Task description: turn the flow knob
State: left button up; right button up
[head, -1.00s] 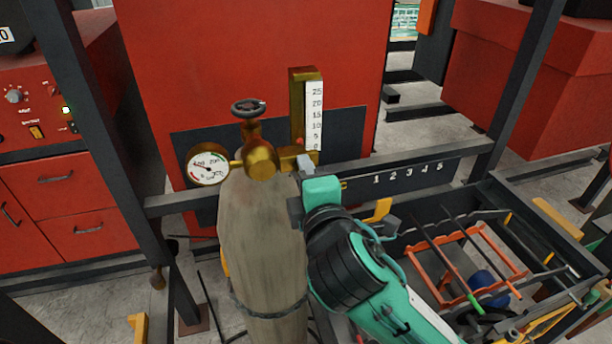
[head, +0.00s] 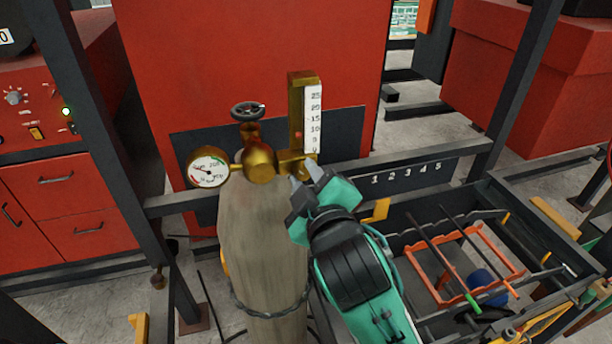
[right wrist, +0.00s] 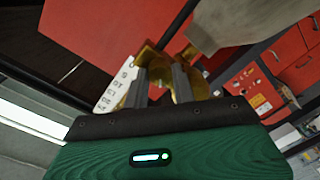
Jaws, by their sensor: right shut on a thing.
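A brass regulator (head: 260,165) sits on top of a grey gas cylinder (head: 262,240), with a round gauge (head: 208,171) at its left and an upright flow tube with a white scale (head: 313,115) at its right. My right gripper (head: 304,178), green with grey fingers, reaches up from the lower right to the regulator's right end, just below the flow tube. It is shut on the flow knob there; the fingers hide the knob. In the right wrist view the two fingers (right wrist: 160,85) close in front of the brass fitting (right wrist: 152,62). My left gripper is not in view.
A dark handwheel (head: 248,111) tops the regulator. A dark rail with numbers (head: 405,174) runs behind my right gripper. A dark-framed bin holding an orange rack (head: 485,255) is at right. Red cabinets (head: 65,200) stand at left, and a large red panel (head: 250,65) behind.

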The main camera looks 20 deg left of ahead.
jog(key=shift+f, duration=0.15)
dwell(0.4)
jog(key=o, duration=1)
